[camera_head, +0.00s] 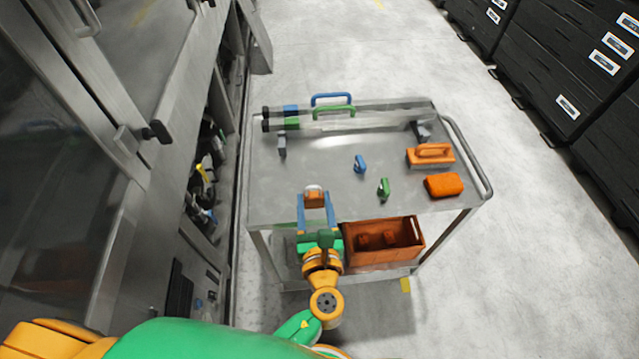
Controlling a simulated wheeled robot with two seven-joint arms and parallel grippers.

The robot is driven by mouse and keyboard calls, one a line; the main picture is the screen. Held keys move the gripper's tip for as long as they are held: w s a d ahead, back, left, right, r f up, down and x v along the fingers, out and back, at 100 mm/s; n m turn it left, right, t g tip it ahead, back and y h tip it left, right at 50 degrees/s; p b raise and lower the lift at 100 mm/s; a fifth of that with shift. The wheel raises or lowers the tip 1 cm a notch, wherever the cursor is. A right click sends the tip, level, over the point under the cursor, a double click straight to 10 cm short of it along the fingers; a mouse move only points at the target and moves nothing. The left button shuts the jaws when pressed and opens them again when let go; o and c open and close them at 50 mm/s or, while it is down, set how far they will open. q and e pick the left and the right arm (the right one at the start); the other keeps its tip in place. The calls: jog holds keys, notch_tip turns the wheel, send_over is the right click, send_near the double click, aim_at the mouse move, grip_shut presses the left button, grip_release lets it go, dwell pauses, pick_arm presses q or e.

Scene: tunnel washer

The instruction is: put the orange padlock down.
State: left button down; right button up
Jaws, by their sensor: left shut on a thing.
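The orange padlock (315,199) is between the fingertips of my left gripper (316,207), which is shut on it. It shows over the near edge of the metal cart's top (300,170), left of the middle. A pale part, perhaps its shackle, shows at its far side. I cannot tell whether the padlock touches the cart top or is held just above it. My right gripper is not in view.
On the cart are a blue padlock-like piece (360,164), a green one (383,188), an orange handled block (430,154), an orange box (444,185) and clear tubes with blue (332,97) and green handles. An orange crate (410,240) sits below. Steel machinery stands left.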

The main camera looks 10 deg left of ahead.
pick_arm(q)
jog(key=w+a+f+b, duration=0.3)
jog(key=w+a+f, duration=0.1)
jog(key=w, duration=0.1)
jog(key=b, duration=0.6)
send_over(294, 200)
jog(key=f, duration=0.5)
jog(key=shift+s+d, duration=0.2)
notch_tip(294, 200, down, 4)
jog(key=b, duration=0.4)
jog(key=shift+w+a, duration=0.15)
jog(key=shift+r+p, duration=0.3)
jog(key=shift+p, duration=0.05)
jog(key=shift+c, duration=1.3)
grip_release()
